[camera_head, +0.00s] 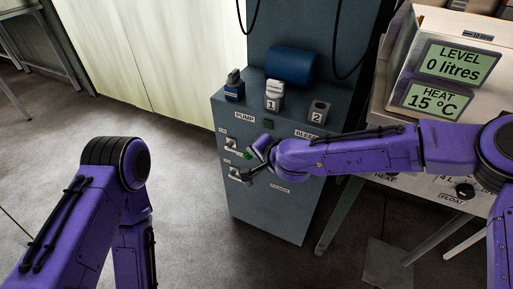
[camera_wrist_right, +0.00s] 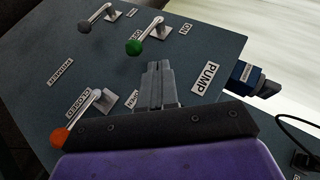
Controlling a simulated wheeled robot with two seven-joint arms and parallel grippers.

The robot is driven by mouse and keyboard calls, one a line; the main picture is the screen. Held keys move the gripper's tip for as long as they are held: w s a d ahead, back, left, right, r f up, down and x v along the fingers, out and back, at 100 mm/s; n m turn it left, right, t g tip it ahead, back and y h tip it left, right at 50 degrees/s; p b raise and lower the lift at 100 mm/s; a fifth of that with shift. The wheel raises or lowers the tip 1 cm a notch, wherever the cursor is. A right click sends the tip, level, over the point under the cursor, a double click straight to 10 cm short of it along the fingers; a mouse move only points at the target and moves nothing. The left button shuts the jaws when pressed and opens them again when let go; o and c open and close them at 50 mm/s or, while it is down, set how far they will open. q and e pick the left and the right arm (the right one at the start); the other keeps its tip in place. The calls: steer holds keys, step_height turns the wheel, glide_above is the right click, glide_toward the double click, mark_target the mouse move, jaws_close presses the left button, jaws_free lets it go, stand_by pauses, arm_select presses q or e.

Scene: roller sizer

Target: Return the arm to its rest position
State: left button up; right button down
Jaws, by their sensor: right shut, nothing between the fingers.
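My right arm (camera_head: 350,152) reaches in from the right, with its hand in front of the control face of a blue-grey cabinet (camera_head: 275,215). In the right wrist view, my right gripper (camera_wrist_right: 158,66) has its two grey fingers together with nothing between them. The fingertips point at the panel just below a lever with a green knob (camera_wrist_right: 134,47); I cannot tell whether they touch the panel. The green knob also shows in the head view (camera_head: 247,155). My left arm (camera_head: 85,215) is bent at the lower left; its gripper is out of view.
An orange-knobbed lever (camera_wrist_right: 60,137) and a grey-knobbed lever (camera_wrist_right: 84,27) stick out of the panel nearby. Bottle 1 (camera_head: 273,97), holder 2 (camera_head: 318,112) and a blue roller (camera_head: 291,65) are on the cabinet top. A display bench (camera_head: 450,100) stands right.

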steer(key=shift+s+d+r, duration=0.35)
steer(key=shift+s, duration=0.15)
steer(key=s+d+f+m+g+h, duration=0.25)
steer(key=s+d+f+h, duration=0.55)
steer(key=s+d+f, duration=1.6)
steer(key=s+d+f+n+g+h+p, duration=0.1)
steer(key=s+d+f+n+g+h, duration=0.2)
steer(key=s+d, duration=0.8)
step_height(320, 180, up, 11)
steer(key=a+y+p, duration=0.1)
steer(key=p, duration=1)
steer(key=shift+s+a, duration=0.15)
steer(key=shift+a, duration=0.1)
